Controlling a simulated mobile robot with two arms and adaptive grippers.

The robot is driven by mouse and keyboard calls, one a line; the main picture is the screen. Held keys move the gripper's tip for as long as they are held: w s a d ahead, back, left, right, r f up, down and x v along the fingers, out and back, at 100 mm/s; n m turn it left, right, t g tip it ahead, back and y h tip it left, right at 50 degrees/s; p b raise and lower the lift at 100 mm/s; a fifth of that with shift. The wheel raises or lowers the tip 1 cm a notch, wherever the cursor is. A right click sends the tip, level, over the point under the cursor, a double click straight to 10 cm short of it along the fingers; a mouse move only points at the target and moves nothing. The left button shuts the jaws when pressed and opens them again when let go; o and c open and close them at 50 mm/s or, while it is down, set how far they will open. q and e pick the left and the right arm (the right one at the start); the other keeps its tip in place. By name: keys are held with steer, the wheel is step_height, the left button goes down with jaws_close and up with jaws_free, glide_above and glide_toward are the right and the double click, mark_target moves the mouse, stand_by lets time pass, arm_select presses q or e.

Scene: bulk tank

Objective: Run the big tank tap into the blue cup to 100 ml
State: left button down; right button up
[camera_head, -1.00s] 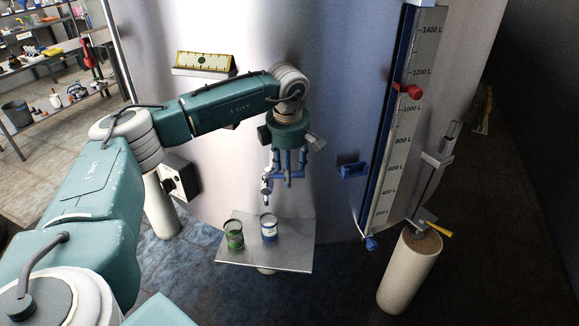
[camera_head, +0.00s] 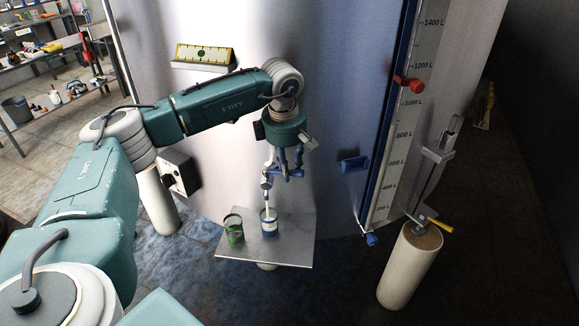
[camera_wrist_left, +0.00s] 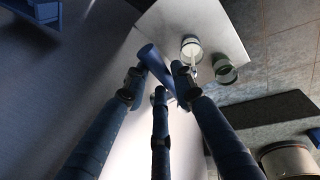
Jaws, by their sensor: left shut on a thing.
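The blue cup (camera_head: 269,230) stands upright on a small metal shelf (camera_head: 290,257) in front of the big tank (camera_head: 330,60). The tank tap (camera_head: 267,185) is above the cup, and a white stream runs from it into the cup. The stream also shows in the left wrist view, entering the cup (camera_wrist_left: 191,48). My left gripper (camera_head: 284,173) is shut on the tap's blue handle, which shows between its fingers as a blue cylinder (camera_wrist_left: 155,62). The level inside the cup cannot be read. My right gripper is not in view.
A green cup (camera_head: 234,231) stands just left of the blue cup on the shelf. A tall level gauge (camera_head: 405,130) and a pale post (camera_head: 410,268) with a yellow-handled device are at the right.

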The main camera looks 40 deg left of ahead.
arm_select(q)
steer(key=shift+s, duration=0.15)
steer(key=c, duration=1.4)
jaws_free()
steer(key=shift+r, duration=0.1)
step_height(320, 180, up, 12)
steer(key=s, duration=0.2)
steer(key=shift+d, duration=0.35)
steer(key=shift+s, duration=0.1)
